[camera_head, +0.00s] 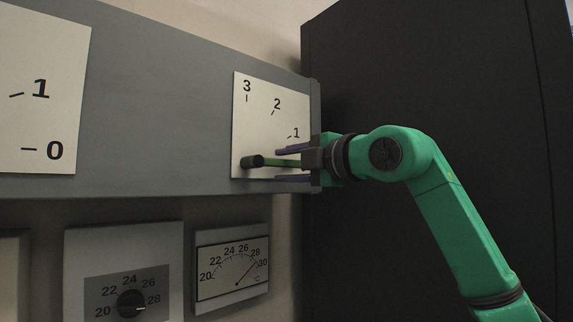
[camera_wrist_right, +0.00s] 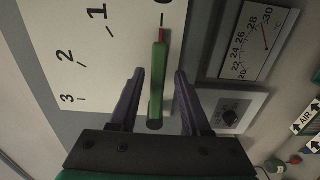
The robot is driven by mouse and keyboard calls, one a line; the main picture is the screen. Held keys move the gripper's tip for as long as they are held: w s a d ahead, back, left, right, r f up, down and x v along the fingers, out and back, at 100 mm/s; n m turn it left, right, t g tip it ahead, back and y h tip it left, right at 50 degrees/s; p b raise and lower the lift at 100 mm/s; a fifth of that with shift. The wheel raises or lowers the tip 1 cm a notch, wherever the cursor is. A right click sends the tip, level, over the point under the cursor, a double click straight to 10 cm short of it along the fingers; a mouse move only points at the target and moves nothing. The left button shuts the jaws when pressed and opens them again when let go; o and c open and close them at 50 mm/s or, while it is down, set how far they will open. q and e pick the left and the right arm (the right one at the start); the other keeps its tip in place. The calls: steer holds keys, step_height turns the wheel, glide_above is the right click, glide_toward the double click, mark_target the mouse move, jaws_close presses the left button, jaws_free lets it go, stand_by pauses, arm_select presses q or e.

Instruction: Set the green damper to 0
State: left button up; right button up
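The green damper (camera_head: 284,163) is a lever on a white scale plate (camera_head: 258,110) marked 3, 2, 1, with its dark round hub at left in the head view. It lies nearly level, pointing right below the 1. In the right wrist view the green damper (camera_wrist_right: 157,85) has a red tip, which lines up with the tick by a cut-off numeral at the top edge. My right gripper (camera_wrist_right: 160,74) is open, one finger on each side of the lever, with gaps visible. In the head view my right gripper (camera_head: 279,165) hides the lever's right end. My left gripper is not in view.
Another scale plate (camera_head: 40,90) with 1 and 0 is at far left. Below the grey duct are a dial knob (camera_head: 130,303) and a gauge (camera_head: 233,264) with a red needle. A tall dark cabinet (camera_head: 440,80) stands behind my right arm.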

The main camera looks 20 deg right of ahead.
steer(key=b+v, duration=0.1)
steer(key=v, duration=0.2)
steer(key=b+v, duration=0.2)
steer(key=shift+s+d+f, duration=0.15)
steer(key=shift+s+f, duration=0.05)
steer(key=shift+s, duration=0.15)
steer(key=b, duration=0.2)
glide_toward(287, 167)
steer(key=v, duration=0.4)
steer(key=shift+s+r, duration=0.2)
